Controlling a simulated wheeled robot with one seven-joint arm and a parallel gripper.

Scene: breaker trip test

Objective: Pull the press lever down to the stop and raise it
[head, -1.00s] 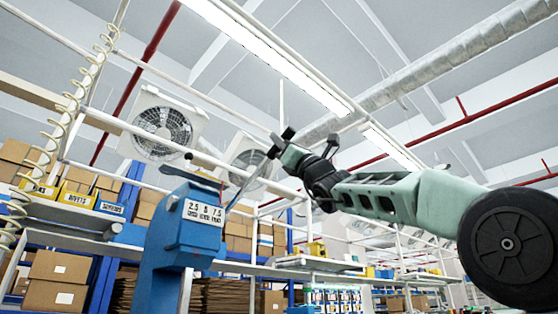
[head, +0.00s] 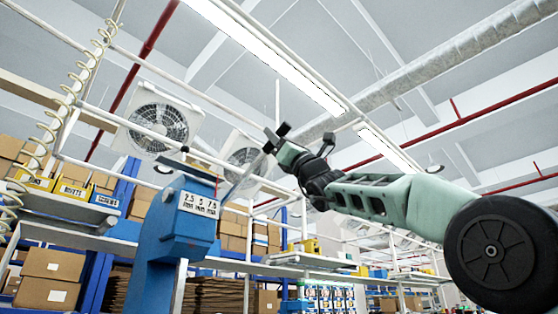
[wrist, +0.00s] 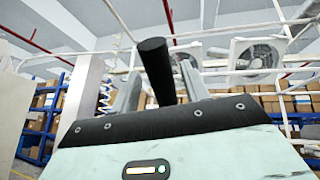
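The blue press (head: 178,240) stands left of centre in the head view, with a white number label on its head. Its thin grey lever (head: 243,180) slants up to the right from the press head. My gripper (head: 275,140) is at the lever's raised upper end. In the wrist view, the black cylindrical handle (wrist: 158,72) stands between the two grey fingers of my gripper (wrist: 160,82). A narrow gap shows on each side of the handle, so the fingers look open around it. The handle's lower part is hidden behind my gripper's body.
White frame rails and a coiled hose (head: 62,105) are at the left. Shelves with cardboard boxes (head: 52,264) and yellow bins (head: 72,188) stand behind the press. White fans (head: 158,122) hang behind. The space around my forearm looks clear.

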